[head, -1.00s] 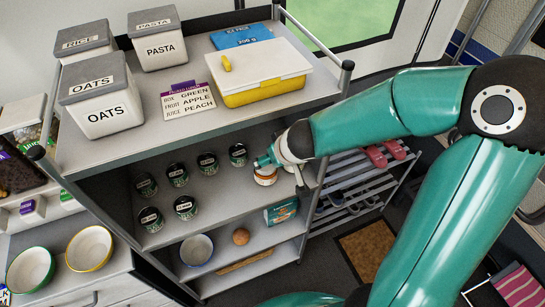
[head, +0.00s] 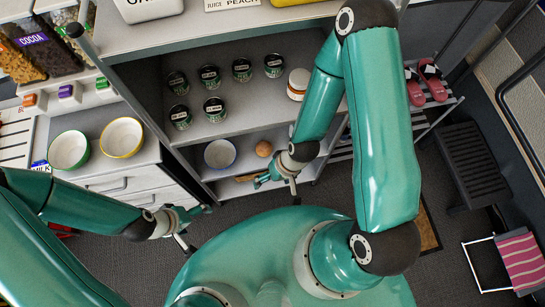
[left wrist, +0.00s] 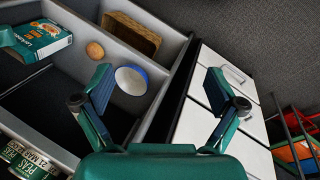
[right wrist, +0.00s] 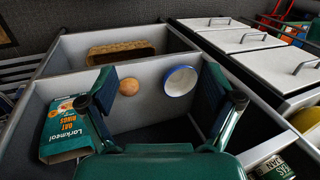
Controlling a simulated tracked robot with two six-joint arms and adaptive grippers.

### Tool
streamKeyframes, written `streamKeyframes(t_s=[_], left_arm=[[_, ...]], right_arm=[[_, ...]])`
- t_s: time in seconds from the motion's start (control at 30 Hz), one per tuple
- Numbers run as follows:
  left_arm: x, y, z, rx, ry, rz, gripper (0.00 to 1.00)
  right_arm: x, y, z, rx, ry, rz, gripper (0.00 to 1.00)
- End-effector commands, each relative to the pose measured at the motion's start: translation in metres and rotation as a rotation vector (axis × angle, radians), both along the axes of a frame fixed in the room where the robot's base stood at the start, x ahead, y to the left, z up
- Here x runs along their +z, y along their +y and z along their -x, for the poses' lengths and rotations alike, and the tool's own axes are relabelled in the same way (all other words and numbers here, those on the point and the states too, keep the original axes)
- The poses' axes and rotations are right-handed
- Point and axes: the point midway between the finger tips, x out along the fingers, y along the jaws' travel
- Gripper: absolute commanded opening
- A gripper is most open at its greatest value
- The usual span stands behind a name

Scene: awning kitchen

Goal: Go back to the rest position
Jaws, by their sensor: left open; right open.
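My left gripper (head: 187,225) hangs empty over the dark floor, in front of the white drawers at the lower left of the head view. Its two fingers stand apart in the left wrist view (left wrist: 160,95). My right gripper (head: 280,182) is in front of the lower shelf, near the egg-like brown ball (head: 264,148) in the head view. Its fingers are spread with nothing between them in the right wrist view (right wrist: 160,95). The right forearm hides part of the shelf unit.
The shelf unit (head: 230,35) holds several small cans (head: 210,74), a white jar (head: 298,84) and a blue-rimmed bowl (head: 220,154). Two bowls, one green-rimmed (head: 69,150) and one yellow-rimmed (head: 121,138), stand on the left counter. A towel rack (head: 520,258) is at the right.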

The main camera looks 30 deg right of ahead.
Motion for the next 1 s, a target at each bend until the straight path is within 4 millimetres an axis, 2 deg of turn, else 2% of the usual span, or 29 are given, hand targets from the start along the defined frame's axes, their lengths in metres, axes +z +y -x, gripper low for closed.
streamKeyframes(t_s=[0.1, 0.3, 0.5, 0.67, 0.93, 1.0], left_arm=[[0.0, 0.0, 0.0, 0.0, 0.0, 0.0, 0.95], [0.0, 0.0, 0.0, 0.0, 0.0, 0.0, 0.95], [-0.02, 0.0, 0.0, 0.0, 0.0, 0.0, 0.95], [-0.018, 0.0, 0.0, 0.0, 0.0, 0.0, 0.94], [-0.017, 0.0, 0.0, 0.0, 0.0, 0.0, 0.48], [-0.017, 0.0, 0.0, 0.0, 0.0, 0.0, 0.42]], right_arm=[[-0.003, 0.003, 0.006, -0.002, 0.016, -0.015, 0.9], [-0.002, 0.003, 0.005, -0.002, 0.015, -0.015, 0.9], [-0.023, 0.003, 0.005, -0.003, 0.014, -0.015, 0.9], [-0.02, 0.003, 0.005, -0.002, 0.013, -0.015, 0.89], [-0.02, 0.002, 0.005, -0.002, 0.013, -0.014, 0.43], [-0.02, 0.002, 0.005, -0.002, 0.013, -0.014, 0.42]])
